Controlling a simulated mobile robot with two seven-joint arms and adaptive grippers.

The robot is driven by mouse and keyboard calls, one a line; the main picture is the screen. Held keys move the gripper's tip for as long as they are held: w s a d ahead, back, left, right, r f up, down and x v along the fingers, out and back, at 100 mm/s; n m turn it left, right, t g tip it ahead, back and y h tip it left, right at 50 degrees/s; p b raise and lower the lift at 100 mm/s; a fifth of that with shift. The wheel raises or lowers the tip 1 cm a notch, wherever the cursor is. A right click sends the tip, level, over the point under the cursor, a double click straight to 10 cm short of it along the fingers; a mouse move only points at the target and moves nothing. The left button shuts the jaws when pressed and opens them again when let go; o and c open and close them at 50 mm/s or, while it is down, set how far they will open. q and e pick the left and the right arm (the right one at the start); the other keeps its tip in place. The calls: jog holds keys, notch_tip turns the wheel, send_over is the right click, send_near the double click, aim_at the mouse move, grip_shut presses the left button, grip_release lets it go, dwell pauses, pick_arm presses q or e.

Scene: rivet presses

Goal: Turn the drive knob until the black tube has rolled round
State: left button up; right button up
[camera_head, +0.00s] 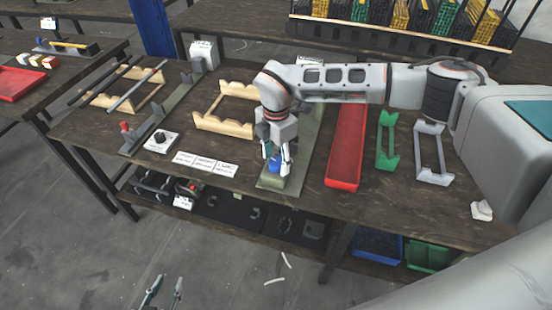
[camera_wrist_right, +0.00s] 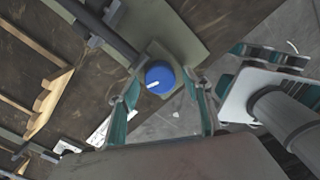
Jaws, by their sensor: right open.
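The blue drive knob (camera_head: 273,165) sits at the near end of a grey-green base plate (camera_head: 270,183). In the right wrist view the knob (camera_wrist_right: 159,77) has a white mark pointing left and slightly down. My right gripper (camera_head: 279,158) is over the knob, with its fingers open on either side of it; contact cannot be told. A dark bar (camera_wrist_right: 105,30) runs up-left from beside the knob; I cannot tell whether it is the black tube. My right arm hides much of the base plate in the head view. My left gripper (camera_head: 166,290) is open and empty over the floor.
A wooden cradle (camera_head: 205,124) stands left of the base plate. Dark tubes (camera_head: 137,90) lie across another cradle further left. A red tray (camera_head: 346,150), green bracket (camera_head: 387,142) and grey bracket (camera_head: 432,152) stand right.

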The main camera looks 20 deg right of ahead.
pick_arm(q)
jog(key=shift+s+f, duration=0.2)
jog(key=shift+f, duration=0.1)
pick_arm(e)
jog(key=shift+f, duration=0.2)
jog(key=shift+c, duration=0.8)
jog(key=c, duration=1)
